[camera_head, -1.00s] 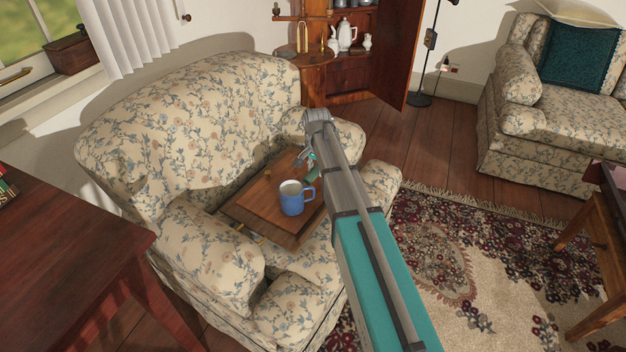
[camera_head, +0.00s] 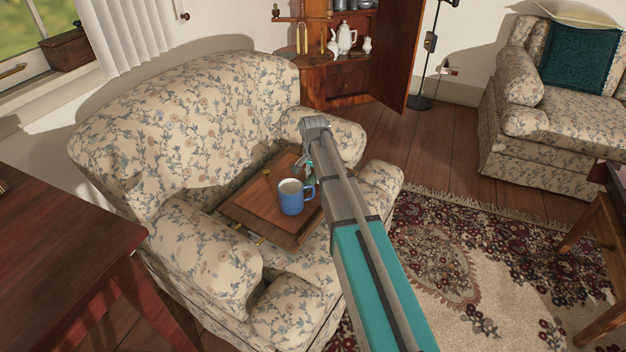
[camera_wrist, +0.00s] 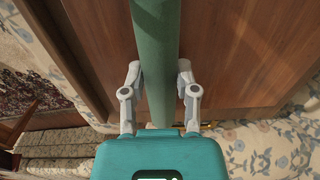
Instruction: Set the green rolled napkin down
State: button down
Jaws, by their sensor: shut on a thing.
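The green rolled napkin (camera_wrist: 157,50) runs up the middle of the wrist view, between the fingers of my gripper (camera_wrist: 157,85). My gripper is shut on it. Behind the napkin in that view is the brown wooden tray (camera_wrist: 235,60); whether the napkin touches it I cannot tell. In the head view my gripper (camera_head: 307,172) is over the right part of the wooden tray (camera_head: 250,205), partly hidden by my arm. Only a small bit of the napkin (camera_head: 311,179) shows there, next to the mug.
A blue mug (camera_head: 291,198) stands upright on the tray, close to my gripper. The tray rests on the seat of a floral armchair (camera_head: 190,120), between its armrests. A small brass-coloured knob (camera_head: 267,172) shows near the tray's back edge. A dark red table (camera_head: 60,250) stands at left.

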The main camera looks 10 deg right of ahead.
aim_at(314, 175)
jog(key=shift+f, duration=0.2)
jog(key=shift+c, duration=1.8)
grip_release()
jog(key=shift+r, duration=0.15)
notch_tip(314, 175, up, 12)
jog(key=p, duration=1.2)
jog(key=shift+r, duration=0.1)
jog(key=s+n, duration=0.8)
jog(key=s, duration=1.6)
jog(key=shift+n, duration=0.4)
